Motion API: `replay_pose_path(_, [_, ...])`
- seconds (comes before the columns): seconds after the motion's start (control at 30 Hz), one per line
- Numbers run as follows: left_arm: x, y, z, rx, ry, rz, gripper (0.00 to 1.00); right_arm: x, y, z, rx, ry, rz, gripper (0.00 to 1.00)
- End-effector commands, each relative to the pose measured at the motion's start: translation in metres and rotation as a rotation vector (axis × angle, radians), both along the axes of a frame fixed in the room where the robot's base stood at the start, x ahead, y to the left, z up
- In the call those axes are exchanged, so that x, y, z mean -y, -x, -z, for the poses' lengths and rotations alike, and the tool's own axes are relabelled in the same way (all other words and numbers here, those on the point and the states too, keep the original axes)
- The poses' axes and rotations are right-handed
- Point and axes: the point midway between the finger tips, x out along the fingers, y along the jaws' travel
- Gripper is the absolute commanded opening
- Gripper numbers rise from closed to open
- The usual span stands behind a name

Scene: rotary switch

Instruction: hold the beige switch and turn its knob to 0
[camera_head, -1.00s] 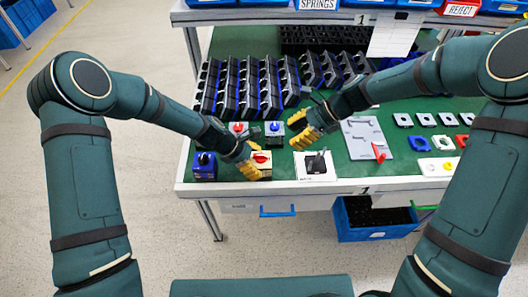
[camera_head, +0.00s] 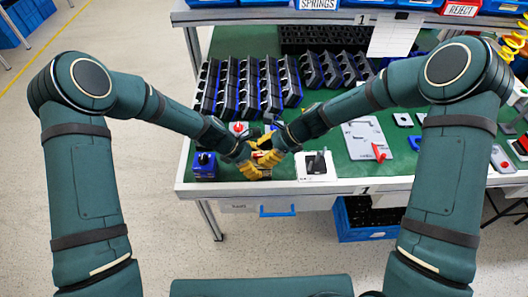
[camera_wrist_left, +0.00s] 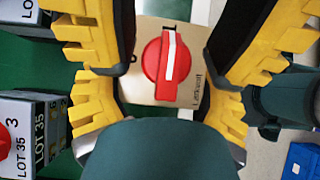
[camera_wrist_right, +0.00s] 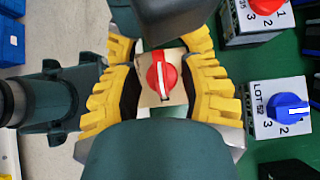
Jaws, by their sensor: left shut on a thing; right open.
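The beige switch (camera_wrist_left: 183,92) has a red knob (camera_wrist_left: 166,69) with a white pointer line; it also shows in the right wrist view (camera_wrist_right: 150,97). It stands near the table's front edge. My left gripper (camera_head: 262,172) is shut on the switch body, with yellow fingers on both sides in the left wrist view. My right gripper (camera_head: 268,158) is open over the switch, and its fingers stand on either side of the red knob in the right wrist view (camera_wrist_right: 161,80). The pointer is nearly upright in the left wrist view. In the head view the grippers hide most of the switch.
Grey switches with a red knob (camera_head: 238,128) and a blue knob (camera_wrist_right: 287,108) stand behind. A white plate with a black part (camera_head: 316,166) lies to the right. Rows of black bins (camera_head: 250,88) fill the back.

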Motion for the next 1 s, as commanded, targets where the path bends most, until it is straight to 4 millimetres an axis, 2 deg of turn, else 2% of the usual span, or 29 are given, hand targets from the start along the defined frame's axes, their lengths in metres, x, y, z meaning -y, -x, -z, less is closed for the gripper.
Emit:
replay_pose_path(0.13, [-0.0006, 0.0019, 0.0026, -0.006, -0.002, 0.001, 0.31, 0.0001, -0.0001, 0.0001, 0.0, 0.0, 0.0, 0.41])
replay_pose_path(0.17, [-0.0006, 0.0019, 0.0026, -0.006, -0.002, 0.001, 0.31, 0.0001, -0.0001, 0.0001, 0.0, 0.0, 0.0, 0.44])
replay_pose_path(0.2, [-0.0006, 0.0019, 0.0026, -0.006, -0.002, 0.001, 0.31, 0.0001, -0.0001, 0.0, 0.0, 0.0, 0.0, 0.3])
replay_pose_path(0.3, [-0.0006, 0.0019, 0.0026, -0.006, -0.002, 0.001, 0.31, 0.0003, -0.0001, 0.0, 0.0, 0.0, 0.0, 0.0])
replay_pose_path(0.77, [-0.0004, 0.002, 0.0025, -0.005, -0.002, 0.002, 0.31, -0.0002, -0.0001, 0.0005, -0.001, 0.0, -0.018, 0.0])
replay_pose_path(1.0, [-0.0003, 0.0021, 0.0024, -0.005, -0.001, 0.002, 0.31, -0.001, -0.0018, 0.0004, 0.002, 0.0, -0.122, 0.0])
